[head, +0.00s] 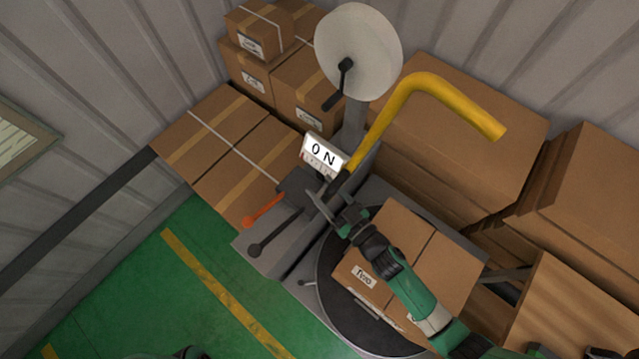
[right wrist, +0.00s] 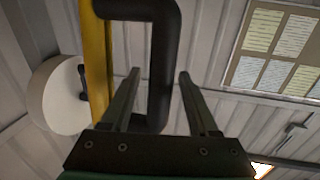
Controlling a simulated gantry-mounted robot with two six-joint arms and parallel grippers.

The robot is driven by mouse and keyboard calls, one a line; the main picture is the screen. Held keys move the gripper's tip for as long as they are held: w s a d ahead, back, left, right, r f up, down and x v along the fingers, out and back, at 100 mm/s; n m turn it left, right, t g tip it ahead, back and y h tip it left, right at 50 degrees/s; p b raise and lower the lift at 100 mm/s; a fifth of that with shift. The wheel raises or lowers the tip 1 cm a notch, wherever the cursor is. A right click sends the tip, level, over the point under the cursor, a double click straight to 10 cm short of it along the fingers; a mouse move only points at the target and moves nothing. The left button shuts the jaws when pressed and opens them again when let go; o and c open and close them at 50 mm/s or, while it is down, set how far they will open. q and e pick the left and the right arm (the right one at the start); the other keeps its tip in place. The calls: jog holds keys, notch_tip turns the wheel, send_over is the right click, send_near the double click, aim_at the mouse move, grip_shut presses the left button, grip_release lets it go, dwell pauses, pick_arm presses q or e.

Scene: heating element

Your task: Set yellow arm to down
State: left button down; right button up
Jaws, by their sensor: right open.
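The yellow arm (head: 430,85) is a thick bent bar. It rises from the grey machine post, bends at the top and slopes down to the right, its end raised above the boxes. In the right wrist view its yellow bar (right wrist: 95,60) is upright at the left, with a black looped handle (right wrist: 162,60) joined to it. My right gripper (head: 333,205) is open beside the machine's post, below the ON sign. In the wrist view the handle lies between the two fingers (right wrist: 158,90); I cannot tell whether they touch it. My left gripper is not visible.
A white ON sign (head: 322,152), an orange lever (head: 263,209) and a dark lever (head: 270,233) are close to the right gripper. A white film roll (head: 358,50) stands above. A box (head: 440,265) sits on the dark turntable (head: 330,265). Green floor (head: 150,290) is open at lower left.

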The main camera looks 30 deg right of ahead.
jog(key=shift+w+a, duration=0.1)
jog(key=shift+w, duration=0.75)
grip_shut()
dwell(0.8)
